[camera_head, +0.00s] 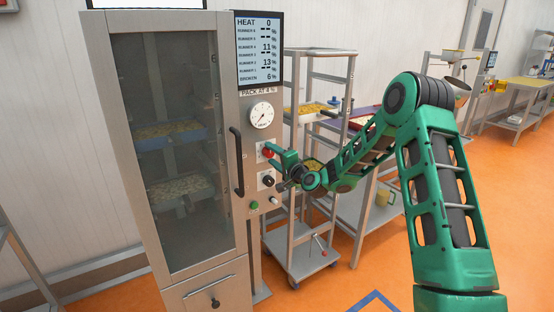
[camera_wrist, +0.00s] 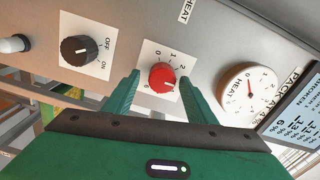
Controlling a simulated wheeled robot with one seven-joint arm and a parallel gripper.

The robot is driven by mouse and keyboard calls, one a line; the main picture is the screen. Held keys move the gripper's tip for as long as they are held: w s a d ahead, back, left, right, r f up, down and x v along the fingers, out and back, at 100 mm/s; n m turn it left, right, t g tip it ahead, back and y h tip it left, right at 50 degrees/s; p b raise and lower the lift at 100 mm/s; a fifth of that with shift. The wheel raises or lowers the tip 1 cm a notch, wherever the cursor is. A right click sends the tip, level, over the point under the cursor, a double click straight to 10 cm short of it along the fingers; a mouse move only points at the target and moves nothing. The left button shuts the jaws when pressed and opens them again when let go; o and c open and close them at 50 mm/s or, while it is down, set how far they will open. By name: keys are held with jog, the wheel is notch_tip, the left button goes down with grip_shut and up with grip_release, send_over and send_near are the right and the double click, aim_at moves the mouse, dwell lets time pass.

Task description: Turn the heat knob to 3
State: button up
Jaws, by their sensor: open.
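The heat knob is red (camera_wrist: 161,77) on a white square plate with small numbers, on the steel panel of the cabinet. It also shows as a small red spot in the head view (camera_head: 268,153). Its pointer is too small to read surely. My gripper (camera_wrist: 159,74) is open, with one green finger on each side of the red knob. Whether the fingers touch it I cannot tell. In the head view my gripper (camera_head: 280,166) is at the panel. The display (camera_head: 259,48) reads HEAT 0.
A black OFF/ON knob (camera_wrist: 78,50) sits left of the red knob in the wrist view, and a round heat dial (camera_wrist: 248,90) sits right. The glass-doored cabinet (camera_head: 100,130) has a black handle (camera_head: 237,162) beside the panel. A rack with trays (camera_head: 318,75) stands behind my arm.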

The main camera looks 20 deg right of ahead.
jog(key=v, duration=1)
jog(key=shift+s+d, duration=0.2)
jog(key=shift+s, duration=0.05)
jog(key=shift+a, duration=0.1)
jog(key=s+d+n+g+h, duration=0.1)
jog(key=s+d+g, duration=0.4)
jog(key=s, duration=1.3)
jog(key=s+d+n+g+h, duration=0.2)
jog(key=s+d+g, duration=0.3)
jog(key=s, duration=1.2)
jog(key=s+d+r+n+g+h, duration=0.1)
jog(key=s+d+g, duration=0.3)
jog(key=s, duration=1.4)
jog(key=n+g+h, duration=0.1)
jog(key=g, duration=0.2)
jog(key=shift+s+d+n, duration=0.3)
jog(key=shift+d+n, duration=0.1)
